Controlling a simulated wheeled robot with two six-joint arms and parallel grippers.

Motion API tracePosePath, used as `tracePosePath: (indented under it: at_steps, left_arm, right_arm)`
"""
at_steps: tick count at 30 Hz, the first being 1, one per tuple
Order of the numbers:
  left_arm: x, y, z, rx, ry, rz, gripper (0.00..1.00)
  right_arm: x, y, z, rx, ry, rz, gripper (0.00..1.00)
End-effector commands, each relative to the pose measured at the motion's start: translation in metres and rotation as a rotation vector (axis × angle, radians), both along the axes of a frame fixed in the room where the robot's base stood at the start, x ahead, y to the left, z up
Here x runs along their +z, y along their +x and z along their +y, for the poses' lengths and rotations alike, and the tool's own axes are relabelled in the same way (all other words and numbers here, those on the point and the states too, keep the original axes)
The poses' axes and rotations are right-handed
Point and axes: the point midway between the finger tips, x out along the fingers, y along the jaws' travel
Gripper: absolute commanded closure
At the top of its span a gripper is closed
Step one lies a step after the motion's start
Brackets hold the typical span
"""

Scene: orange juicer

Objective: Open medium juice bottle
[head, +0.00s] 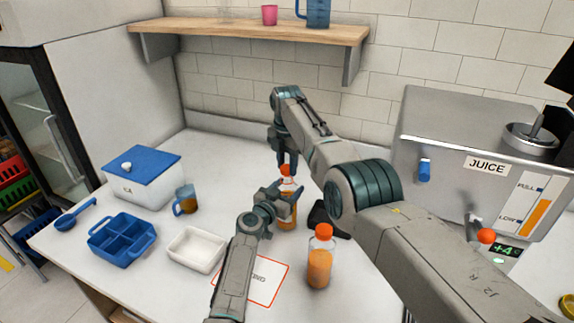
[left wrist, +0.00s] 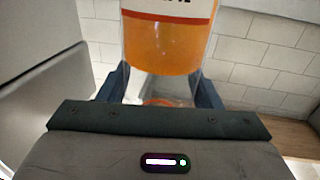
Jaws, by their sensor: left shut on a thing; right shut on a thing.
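A juice bottle (head: 291,217) with orange liquid and an orange cap (head: 287,170) stands upright around the middle of the counter. My left gripper (head: 283,196) is shut on the bottle's body from the left. In the left wrist view the orange bottle (left wrist: 165,45) shows between its fingers, with a label edge at the top. My right gripper (head: 286,160) points down from above and is shut at the bottle's cap, which its fingers partly hide. I cannot tell if the cap is loose.
Another capped orange bottle (head: 320,262) stands in front, close to my right arm. A white tray (head: 172,250), a blue divided tray (head: 108,247), a mug (head: 186,201) and a blue-lidded bin (head: 130,190) are at left. A juice machine (head: 450,130) stands at right. A shelf (head: 230,30) hangs above.

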Motion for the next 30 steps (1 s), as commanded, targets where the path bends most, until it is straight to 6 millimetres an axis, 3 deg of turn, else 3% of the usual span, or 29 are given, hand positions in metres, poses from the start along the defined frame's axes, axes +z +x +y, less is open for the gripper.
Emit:
tracePosePath:
  at_steps: [7,15,21,22,26,30]
  left_arm:
    - [0.000,0.000,0.000,0.000,-0.001,0.001,1.00]
    - [0.000,0.000,0.000,0.000,-0.001,0.001,1.00]
    - [0.000,0.000,0.000,0.000,0.000,0.000,1.00]
    - [0.000,0.000,0.000,0.000,-0.001,-0.001,0.40]
    - [0.000,0.000,0.000,0.000,-0.001,-0.001,0.16]
    - [0.000,0.000,0.000,0.000,0.000,0.000,0.16]
  right_arm:
    - [0.007,0.000,0.000,0.000,0.001,-0.002,0.93]
    - [0.038,0.000,0.000,0.000,0.001,-0.001,0.93]
    - [0.040,0.000,0.000,0.000,0.001,0.001,0.93]
    - [0.040,0.000,0.000,0.000,0.001,0.001,0.93]
    - [0.040,0.000,0.000,0.000,0.001,0.001,0.93]
    - [0.040,0.000,0.000,0.000,0.001,0.001,0.93]
